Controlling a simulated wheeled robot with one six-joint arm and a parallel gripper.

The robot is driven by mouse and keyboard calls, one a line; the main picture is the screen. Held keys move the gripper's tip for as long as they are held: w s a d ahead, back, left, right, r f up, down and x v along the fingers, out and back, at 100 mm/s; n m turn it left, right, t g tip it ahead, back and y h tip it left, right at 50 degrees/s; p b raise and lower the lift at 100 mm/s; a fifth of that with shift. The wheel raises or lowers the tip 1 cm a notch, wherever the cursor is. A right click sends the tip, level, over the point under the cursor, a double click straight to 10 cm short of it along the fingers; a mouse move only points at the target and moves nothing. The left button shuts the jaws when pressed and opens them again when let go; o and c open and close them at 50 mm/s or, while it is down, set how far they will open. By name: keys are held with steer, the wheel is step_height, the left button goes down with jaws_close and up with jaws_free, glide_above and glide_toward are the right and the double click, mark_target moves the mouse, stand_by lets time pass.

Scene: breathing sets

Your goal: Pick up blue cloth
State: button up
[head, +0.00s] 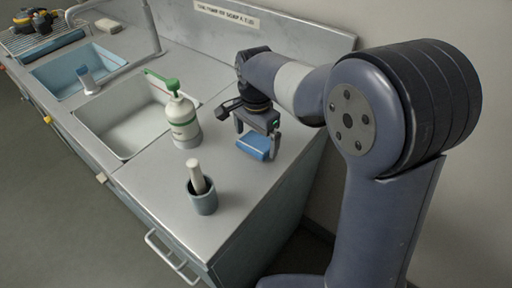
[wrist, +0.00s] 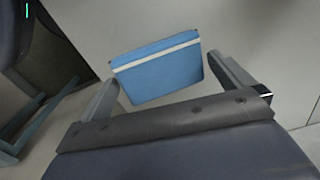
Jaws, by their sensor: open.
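The blue cloth (head: 254,146) is a folded blue piece with a pale stripe along one edge. It lies on the grey counter toward its right end. My gripper (head: 258,143) is over the cloth, pointing down, with its fingers apart. In the wrist view the cloth (wrist: 160,70) shows between the two open fingertips (wrist: 163,82), and both fingers look clear of its sides. I cannot tell how high the fingertips are above the counter.
A soap bottle with a green pump (head: 184,120) stands left of my gripper. A grey mortar with a pale pestle (head: 203,197) stands nearer the front. A white sink (head: 135,125) and a blue basin (head: 70,72) lie farther left. The back wall panel (head: 270,28) runs behind.

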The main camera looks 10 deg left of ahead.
mark_target(257, 141)
step_height(257, 141, up, 9)
steer(key=n+p, duration=0.4)
steer(key=n, duration=2.3)
steer(key=f+n+p, duration=0.1)
steer(key=f+n, duration=0.3)
steer(key=f, duration=0.1)
steer(key=f+n+p, duration=0.1)
steer(key=f+n, duration=0.4)
steer(key=f, duration=0.1)
steer(key=shift+w+d+p, duration=0.1)
steer(key=shift+w+p, duration=0.1)
steer(key=shift+p, duration=0.1)
